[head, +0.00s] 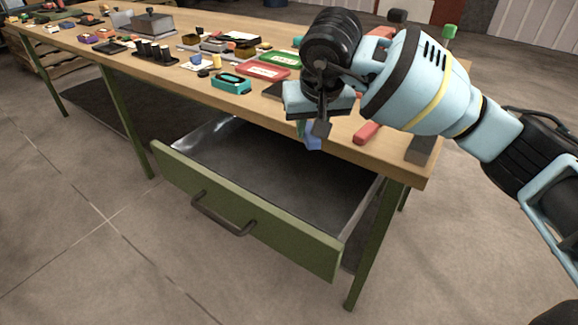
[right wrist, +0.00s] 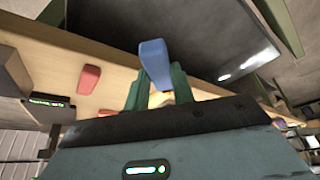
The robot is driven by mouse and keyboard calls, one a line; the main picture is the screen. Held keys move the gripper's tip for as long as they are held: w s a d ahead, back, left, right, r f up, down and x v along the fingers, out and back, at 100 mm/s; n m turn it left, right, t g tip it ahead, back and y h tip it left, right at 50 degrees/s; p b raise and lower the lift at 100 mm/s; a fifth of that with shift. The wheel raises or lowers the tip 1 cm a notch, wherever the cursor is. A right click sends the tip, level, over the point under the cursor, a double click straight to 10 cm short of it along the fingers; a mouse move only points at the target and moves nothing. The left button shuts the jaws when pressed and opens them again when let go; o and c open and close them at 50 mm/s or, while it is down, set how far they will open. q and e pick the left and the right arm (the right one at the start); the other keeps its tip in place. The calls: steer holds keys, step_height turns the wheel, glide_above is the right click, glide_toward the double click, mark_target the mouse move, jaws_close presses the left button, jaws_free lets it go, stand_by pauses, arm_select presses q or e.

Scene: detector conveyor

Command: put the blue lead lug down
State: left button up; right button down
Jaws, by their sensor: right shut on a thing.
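The blue lead lug (head: 312,141) shows below my right gripper (head: 309,130), at the front edge of the workbench. In the right wrist view the blue lug (right wrist: 154,62) stands out between the two green fingers of the right gripper (right wrist: 157,82), which are shut on it. Behind it lie the bench edge and the dark drawer. In the head view the gripper hides part of the lug, and I cannot tell its exact height. My left gripper is not in view.
Below the bench top (head: 185,87) an open drawer (head: 245,215) with a green front looks empty. A red lug (head: 367,132) lies on the bench right of the gripper. A teal case (head: 231,83), red tray (head: 263,72) and green tray (head: 284,58) lie to its left.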

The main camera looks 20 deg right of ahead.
steer(key=b, duration=0.1)
glide_above(305, 198)
steer(key=s, duration=0.2)
steer(key=f, duration=1.3)
steer(key=shift+w+a+f, duration=0.1)
steer(key=shift+w+f, duration=0.1)
steer(key=shift+f, duration=0.4)
steer(key=shift+f, duration=0.1)
step_height(305, 198, down, 3)
steer(key=shift+f, duration=0.1)
steer(key=shift+f+b, duration=0.25)
steer(key=shift+b, duration=0.05)
steer(key=shift+f, duration=0.1)
steer(key=c, duration=1.2)
jaws_free()
